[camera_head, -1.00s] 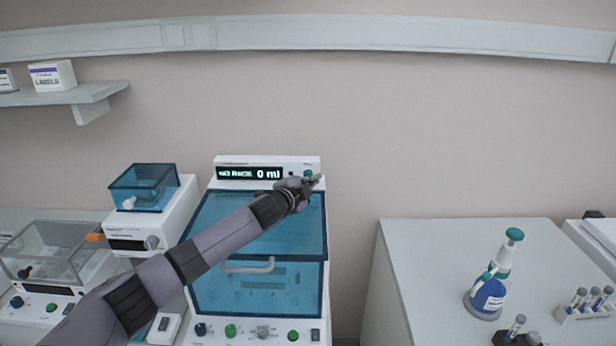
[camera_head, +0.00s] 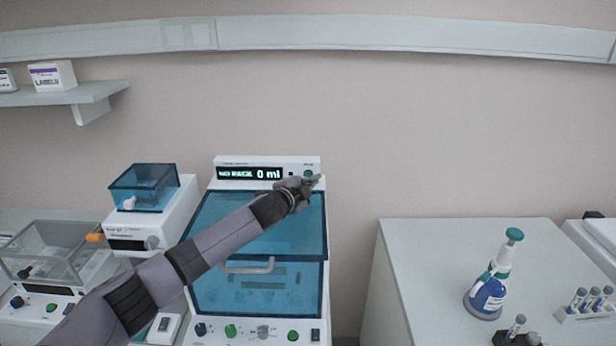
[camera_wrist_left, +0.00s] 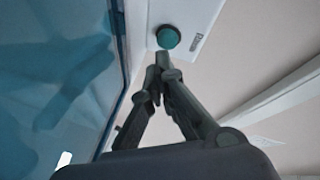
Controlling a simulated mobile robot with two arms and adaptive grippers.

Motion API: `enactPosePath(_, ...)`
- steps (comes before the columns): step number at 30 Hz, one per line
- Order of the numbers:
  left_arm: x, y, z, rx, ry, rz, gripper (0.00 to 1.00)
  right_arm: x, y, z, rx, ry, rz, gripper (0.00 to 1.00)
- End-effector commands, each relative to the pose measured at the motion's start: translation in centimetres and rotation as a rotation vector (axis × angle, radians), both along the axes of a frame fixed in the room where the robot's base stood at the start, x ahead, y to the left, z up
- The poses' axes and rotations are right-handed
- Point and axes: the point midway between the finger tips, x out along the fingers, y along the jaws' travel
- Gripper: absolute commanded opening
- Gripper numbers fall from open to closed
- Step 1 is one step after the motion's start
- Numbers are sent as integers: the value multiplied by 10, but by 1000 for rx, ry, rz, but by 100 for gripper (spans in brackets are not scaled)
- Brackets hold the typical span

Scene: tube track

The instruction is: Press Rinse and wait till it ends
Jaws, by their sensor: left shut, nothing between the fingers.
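The white machine with the blue see-through cover (camera_head: 260,290) stands at the middle of the head view. Its display (camera_head: 249,173) ends in "0 ml"; the smaller text before it is hard to read. A round teal button (camera_head: 308,173) sits at the right end of the top panel, with a small label that I cannot read. My left gripper (camera_head: 317,179) is shut and empty, its tips at the button's lower edge. In the left wrist view the teal button (camera_wrist_left: 168,37) is just beyond the closed fingertips (camera_wrist_left: 162,58); I cannot tell whether they touch. My right gripper is not in view.
Smaller devices (camera_head: 150,215) stand left of the machine. A shelf (camera_head: 80,93) with boxes is on the wall at left.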

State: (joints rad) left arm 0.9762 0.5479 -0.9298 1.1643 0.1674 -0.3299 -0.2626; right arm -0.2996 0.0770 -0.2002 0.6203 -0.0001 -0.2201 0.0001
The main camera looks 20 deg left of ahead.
Motion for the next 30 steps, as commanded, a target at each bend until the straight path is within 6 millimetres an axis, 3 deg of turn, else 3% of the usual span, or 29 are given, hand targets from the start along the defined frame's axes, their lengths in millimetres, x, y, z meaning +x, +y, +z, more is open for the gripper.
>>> enactPosePath(30,12,3,1,1,0,0,0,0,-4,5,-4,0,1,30)
